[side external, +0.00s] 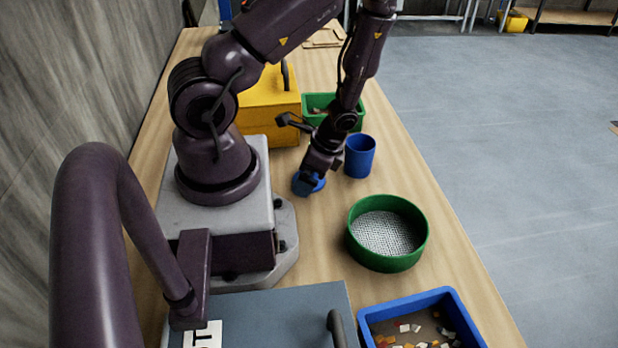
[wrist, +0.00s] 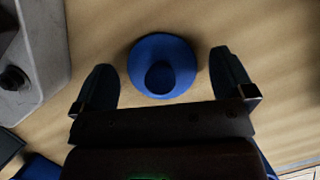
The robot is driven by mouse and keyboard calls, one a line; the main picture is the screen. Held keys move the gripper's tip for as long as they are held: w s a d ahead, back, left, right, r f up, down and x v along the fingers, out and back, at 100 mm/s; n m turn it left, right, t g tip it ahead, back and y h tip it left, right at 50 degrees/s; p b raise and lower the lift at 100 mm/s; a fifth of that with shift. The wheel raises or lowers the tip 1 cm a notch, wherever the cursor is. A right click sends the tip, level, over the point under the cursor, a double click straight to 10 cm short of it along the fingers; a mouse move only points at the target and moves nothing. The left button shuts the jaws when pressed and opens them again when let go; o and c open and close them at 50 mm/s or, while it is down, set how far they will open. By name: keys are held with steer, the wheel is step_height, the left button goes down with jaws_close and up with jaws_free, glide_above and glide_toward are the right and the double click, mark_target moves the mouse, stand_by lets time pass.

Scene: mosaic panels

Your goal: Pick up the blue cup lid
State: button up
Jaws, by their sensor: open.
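The blue cup lid (wrist: 178,52) lies on the wooden table, a round disc with a darker raised knob in its middle. In the side external view the blue lid (side external: 299,184) is partly hidden by my gripper (side external: 311,185), which is pointed down right at it. In the wrist view my gripper (wrist: 168,85) is open, with one finger on each side of the lid and gaps of bare table between. The blue cup (side external: 360,157) stands upright on the table just right of my gripper.
A green round sieve (side external: 424,238) stands to the front right. A blue bin (side external: 366,312) with colored pieces and a grey box (side external: 280,305) are at the front. A yellow box (side external: 268,112) and a green bin (side external: 318,99) are behind. The table's right edge is close to the cup.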

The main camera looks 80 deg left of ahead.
steer(key=shift+c, duration=0.2)
steer(key=c, duration=0.9)
steer(key=shift+o, duration=0.2)
step_height(320, 180, up, 9)
steer(key=shift+w+r, duration=0.3)
steer(key=w+a+r+m, duration=0.15)
steer(key=w+r, duration=0.35)
steer(key=w, duration=0.6)
step_height(320, 180, down, 6)
steer(key=shift+a, duration=0.4)
